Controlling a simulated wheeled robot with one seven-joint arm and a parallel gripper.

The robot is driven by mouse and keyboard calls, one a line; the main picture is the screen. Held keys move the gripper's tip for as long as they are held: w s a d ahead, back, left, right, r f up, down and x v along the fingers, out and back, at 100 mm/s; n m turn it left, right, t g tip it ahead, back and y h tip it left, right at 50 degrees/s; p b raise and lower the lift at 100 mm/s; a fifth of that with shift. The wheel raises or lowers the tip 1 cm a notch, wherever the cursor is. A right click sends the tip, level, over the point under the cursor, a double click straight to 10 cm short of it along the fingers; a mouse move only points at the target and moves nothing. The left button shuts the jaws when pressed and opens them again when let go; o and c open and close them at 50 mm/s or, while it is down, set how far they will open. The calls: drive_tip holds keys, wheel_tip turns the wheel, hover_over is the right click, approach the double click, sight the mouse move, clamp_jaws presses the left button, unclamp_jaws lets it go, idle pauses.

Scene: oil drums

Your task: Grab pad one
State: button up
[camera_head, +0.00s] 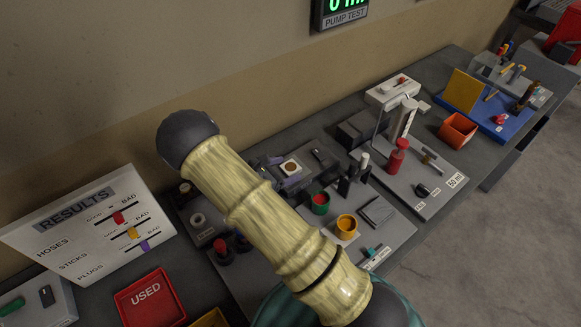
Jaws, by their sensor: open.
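A small white square with a round brown pad (291,167) sits at the back of the grey board, just right of my arm. It looks like pad one, but I can read no label on it. My gripper (283,171) seems to be the purple-grey fingers beside this pad, one on its far side and one on its near side. The fingers are apart. My yellow arm link hides the rest of the gripper, and I cannot tell whether the fingers touch the pad.
A green-rimmed red cup (319,203) and a yellow cup (346,227) stand to the right. A black upright piece (355,176) and a red bottle (398,156) stand beyond them. A red USED bin (151,300) is at lower left. My arm covers the board's middle.

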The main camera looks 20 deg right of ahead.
sight(284, 170)
drive_tip(key=shift+w, duration=0.15)
drive_tip(key=shift+c, duration=0.4)
drive_tip(key=shift+d, duration=0.15)
drive_tip(key=c, duration=0.8)
drive_tip(key=shift+c, duration=0.8)
drive_tip(key=shift+a, duration=0.2)
drive_tip(key=shift+r, duration=0.25)
wheel_tip(284, 170, up, 10)
drive_tip(key=b, duration=0.1)
drive_tip(key=shift+f, duration=0.2)
drive_tip(key=shift+d, duration=0.1)
